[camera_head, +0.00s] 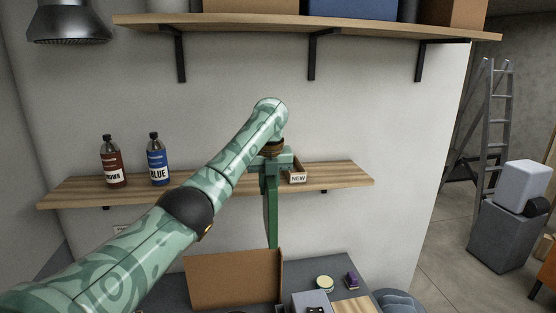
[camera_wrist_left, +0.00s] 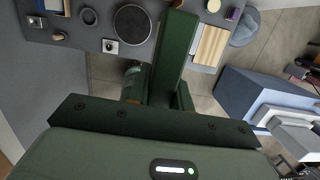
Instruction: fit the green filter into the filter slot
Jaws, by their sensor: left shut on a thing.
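The green filter (camera_head: 271,215) is a thin, flat green panel. My left gripper (camera_head: 271,180) is shut on its upper end, and the panel hangs down upright in front of the wall shelf. In the left wrist view the filter (camera_wrist_left: 178,50) reaches away from the gripper (camera_wrist_left: 160,92) over the counter's edge. A tray labelled NEW (camera_head: 298,179) sits on the shelf just right of the gripper. I cannot make out the filter slot in either view. My right gripper is not in view.
Brown (camera_head: 113,168) and blue (camera_head: 158,165) labelled bottles stand on the shelf (camera_head: 345,179). Below, the counter (camera_head: 300,264) holds a cardboard piece (camera_head: 232,280), a round tin (camera_head: 324,283), a purple item (camera_head: 351,279) and a grey box (camera_head: 311,301).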

